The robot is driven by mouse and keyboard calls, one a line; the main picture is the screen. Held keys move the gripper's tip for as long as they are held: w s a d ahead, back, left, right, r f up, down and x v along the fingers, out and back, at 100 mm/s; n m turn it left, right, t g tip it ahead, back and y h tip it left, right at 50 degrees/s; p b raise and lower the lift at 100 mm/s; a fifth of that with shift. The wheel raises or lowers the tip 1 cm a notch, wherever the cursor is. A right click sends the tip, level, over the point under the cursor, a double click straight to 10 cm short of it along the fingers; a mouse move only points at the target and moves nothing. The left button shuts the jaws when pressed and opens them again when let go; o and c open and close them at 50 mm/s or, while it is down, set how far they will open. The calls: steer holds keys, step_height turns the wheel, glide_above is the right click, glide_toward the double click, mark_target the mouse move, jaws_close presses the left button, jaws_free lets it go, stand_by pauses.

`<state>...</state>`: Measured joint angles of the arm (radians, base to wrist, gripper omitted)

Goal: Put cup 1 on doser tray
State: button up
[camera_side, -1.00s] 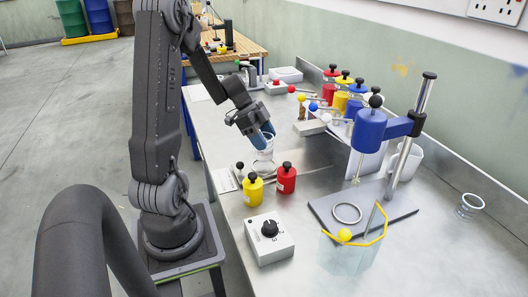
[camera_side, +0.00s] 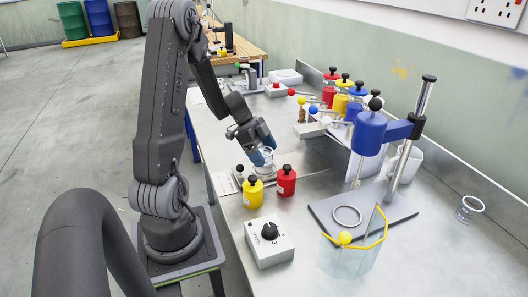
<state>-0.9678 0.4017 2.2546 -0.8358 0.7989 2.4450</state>
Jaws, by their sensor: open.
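A clear cup with a pale rim (camera_side: 267,170) stands on the steel bench behind the yellow and red bottles. My gripper (camera_side: 263,156) is open, its blue fingers low at the cup's upper part; whether they touch it cannot be told. A second clear cup with a white rim (camera_side: 468,209) stands at the far right. No number shows on either cup. A dark grey plate (camera_side: 398,208) with a pale ring (camera_side: 346,216) lies under a blue nozzle head (camera_side: 369,132) on a column. I cannot tell for certain which surface is the doser tray.
A yellow bottle (camera_side: 253,192) and a red bottle (camera_side: 286,181) stand close in front of the cup. A dial box (camera_side: 269,242) and a clear guard with a yellow rim (camera_side: 350,262) are nearer. Several coloured bottles line the back. The right bench is mostly clear.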

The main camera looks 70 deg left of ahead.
steer(key=v, duration=0.7)
steer(key=w+d+r+n+g+y, duration=0.15)
steer(key=d+r, duration=0.25)
steer(key=d, duration=0.4)
steer(key=d+r+n+y, duration=0.15)
steer(key=d+r, duration=0.25)
steer(key=d, duration=0.4)
steer(key=s+d+r+n+t, duration=0.1)
steer(key=s+d+r+n, duration=0.1)
steer(key=d, duration=0.4)
steer(key=s+d+r+n+t+y, duration=0.1)
steer(key=s+d+r+n, duration=0.1)
steer(key=s+d+n, duration=0.2)
steer(key=s+d, duration=0.2)
steer(key=shift+d+r+y, duration=0.3)
steer(key=shift+r, duration=0.05)
steer(key=shift+t, duration=0.25)
